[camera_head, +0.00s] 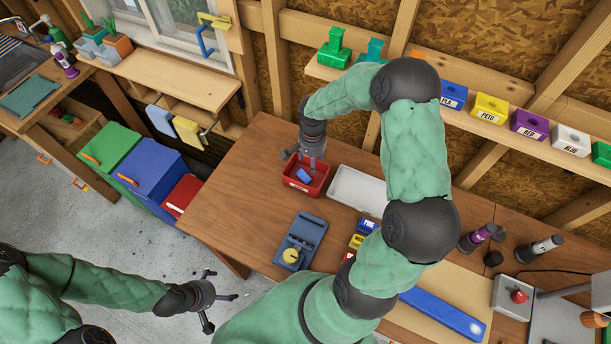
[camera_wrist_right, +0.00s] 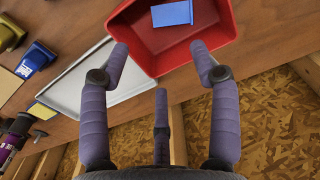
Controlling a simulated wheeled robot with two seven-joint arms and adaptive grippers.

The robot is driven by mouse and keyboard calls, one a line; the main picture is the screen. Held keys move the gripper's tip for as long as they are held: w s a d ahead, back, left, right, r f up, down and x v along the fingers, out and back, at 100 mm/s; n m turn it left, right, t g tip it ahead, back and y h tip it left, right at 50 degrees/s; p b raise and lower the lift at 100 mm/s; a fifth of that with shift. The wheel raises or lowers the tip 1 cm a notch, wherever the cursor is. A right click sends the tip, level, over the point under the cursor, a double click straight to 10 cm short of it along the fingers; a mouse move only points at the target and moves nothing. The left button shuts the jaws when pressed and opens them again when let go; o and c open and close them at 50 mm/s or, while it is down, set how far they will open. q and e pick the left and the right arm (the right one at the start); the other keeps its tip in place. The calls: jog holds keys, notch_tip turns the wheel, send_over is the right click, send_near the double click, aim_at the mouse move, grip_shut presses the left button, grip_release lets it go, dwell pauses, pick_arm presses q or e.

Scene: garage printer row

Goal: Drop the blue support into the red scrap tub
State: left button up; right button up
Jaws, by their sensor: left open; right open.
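The red scrap tub (camera_head: 318,188) stands on the wooden bench; it also shows in the right wrist view (camera_wrist_right: 215,48). The blue support (camera_head: 304,176) is within the tub's walls, apart from my fingers; it shows at the top of the right wrist view (camera_wrist_right: 172,13). I cannot tell if it rests flat on the tub's floor. My right gripper (camera_head: 305,160) is just above the tub, pointing down, with its fingers (camera_wrist_right: 158,62) spread and nothing between them. My left gripper (camera_head: 222,300) is open and empty, over the floor left of the bench.
A white tray (camera_head: 357,191) stands right of the tub. A blue-grey device with a yellow knob (camera_head: 300,241) and small labelled boxes (camera_head: 363,228) are nearer. A shelf of coloured bins (camera_head: 490,108) runs along the wall behind. The bench left of the tub is clear.

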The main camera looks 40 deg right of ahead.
notch_tip(320, 180, up, 12)
dwell(0.5)
dwell(0.4)
